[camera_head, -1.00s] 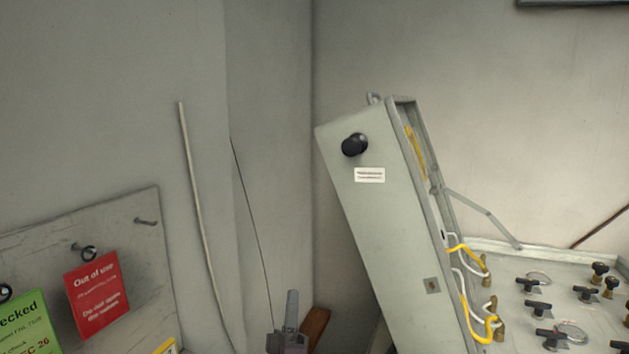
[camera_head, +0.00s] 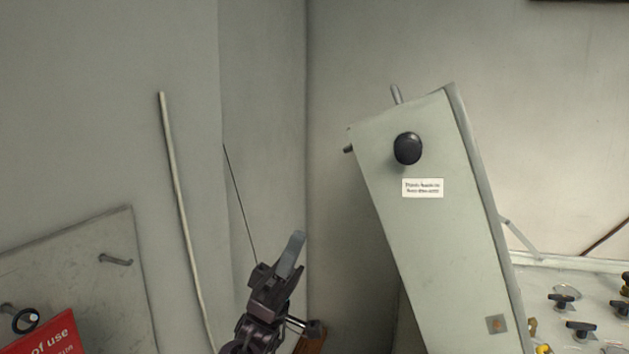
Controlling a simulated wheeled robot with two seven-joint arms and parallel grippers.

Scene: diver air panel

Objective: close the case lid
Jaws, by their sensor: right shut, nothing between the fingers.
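The case lid (camera_head: 437,235) is a pale grey-green panel standing raised and tilted to the left, with a round black knob (camera_head: 408,148) near its top and a white label (camera_head: 423,188) below that. My right gripper (camera_head: 291,255) is shut and empty, pointing up, to the left of the lid and apart from it. The case panel (camera_head: 540,288) with black valve handles is partly visible at the lower right. A metal stay (camera_head: 522,240) joins the lid to the case. My left gripper is out of view.
A grey board (camera_head: 85,265) with hooks and a red tag (camera_head: 42,334) is at the lower left. A pale rod (camera_head: 180,205) stands against the wall. A brown wooden piece (camera_head: 311,340) is behind my right gripper. Free space lies between gripper and lid.

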